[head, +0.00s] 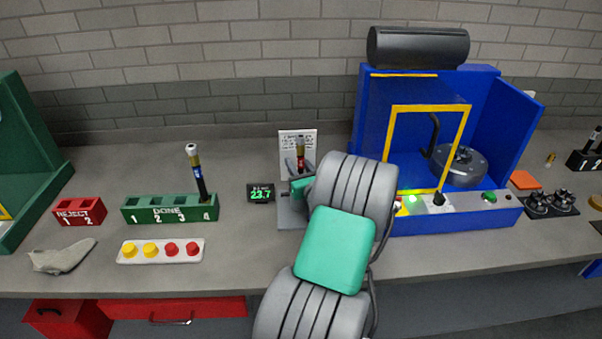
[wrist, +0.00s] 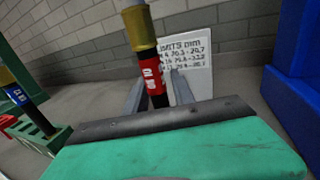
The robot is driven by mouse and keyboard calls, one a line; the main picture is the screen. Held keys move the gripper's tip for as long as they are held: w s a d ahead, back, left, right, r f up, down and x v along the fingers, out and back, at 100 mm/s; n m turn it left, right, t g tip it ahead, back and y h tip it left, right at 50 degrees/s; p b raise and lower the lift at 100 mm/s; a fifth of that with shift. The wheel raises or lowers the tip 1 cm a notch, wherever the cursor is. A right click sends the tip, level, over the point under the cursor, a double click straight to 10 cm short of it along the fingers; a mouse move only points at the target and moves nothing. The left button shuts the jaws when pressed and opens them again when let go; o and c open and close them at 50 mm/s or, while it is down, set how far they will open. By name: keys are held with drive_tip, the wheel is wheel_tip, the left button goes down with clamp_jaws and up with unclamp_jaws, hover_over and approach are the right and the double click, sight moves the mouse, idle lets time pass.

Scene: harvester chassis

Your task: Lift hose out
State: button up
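A hose (wrist: 152,75) with a brass-coloured end, a red numbered band and a black body stands upright in the wrist view. It also shows in the head view (head: 300,152), just behind my arm. My gripper (wrist: 158,88) reaches toward it, with one grey finger on each side of the hose. A gap shows between the hose and the right finger, so the fingers look open around it. The hose's lower end is hidden behind my gripper's green body. A grey stand (head: 290,215) shows partly below it, mostly covered by my arm.
A display (head: 261,194) reads 23.7, and a limits card (head: 284,142) stands behind. A green DONE rack (head: 160,209) holds a blue-banded hose (head: 198,175) in slot 4. A red REJECT rack (head: 79,211) looks empty. A blue machine (head: 510,125) stands close on the right.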

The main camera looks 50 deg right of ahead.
clamp_jaws()
idle(1.1)
